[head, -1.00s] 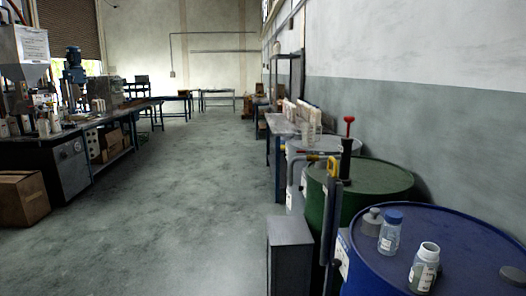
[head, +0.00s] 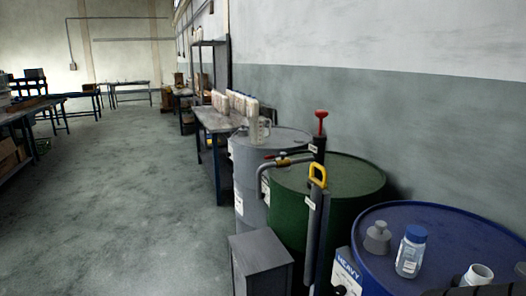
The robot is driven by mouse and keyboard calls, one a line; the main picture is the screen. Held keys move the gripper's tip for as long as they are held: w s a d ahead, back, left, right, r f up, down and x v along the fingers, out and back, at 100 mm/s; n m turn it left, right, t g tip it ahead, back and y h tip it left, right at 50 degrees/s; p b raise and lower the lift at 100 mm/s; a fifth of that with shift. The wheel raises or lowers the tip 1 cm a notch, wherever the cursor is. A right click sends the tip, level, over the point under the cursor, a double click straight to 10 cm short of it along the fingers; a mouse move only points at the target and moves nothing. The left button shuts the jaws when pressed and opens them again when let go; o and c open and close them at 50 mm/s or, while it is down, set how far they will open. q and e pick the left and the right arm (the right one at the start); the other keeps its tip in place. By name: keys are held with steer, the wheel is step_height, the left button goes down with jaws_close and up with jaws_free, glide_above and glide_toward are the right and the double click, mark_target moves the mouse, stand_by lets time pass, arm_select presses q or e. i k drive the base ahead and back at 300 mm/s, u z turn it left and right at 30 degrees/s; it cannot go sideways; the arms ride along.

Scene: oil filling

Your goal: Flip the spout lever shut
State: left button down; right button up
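A hand pump with a red T-handle (head: 321,116) stands upright on the green drum (head: 345,178). A grey bent spout pipe (head: 290,162) reaches left from it over the drum's rim. A small red piece (head: 270,157) shows on top of the spout, possibly its lever; it is too small to tell its position. In front of it is a yellow loop handle (head: 318,174) on a dark upright post.
A blue drum (head: 400,220) at front right carries a grey cap piece (head: 377,238), a blue-capped bottle (head: 411,252) and an open white bottle (head: 480,273). A grey box (head: 261,262) stands left of the drums. A grey drum (head: 246,180) and bench stand behind.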

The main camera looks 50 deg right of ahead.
mark_target(268, 157)
steer(key=z, duration=0.85)
steer(key=i, duration=1.3)
steer(key=z, duration=2.25)
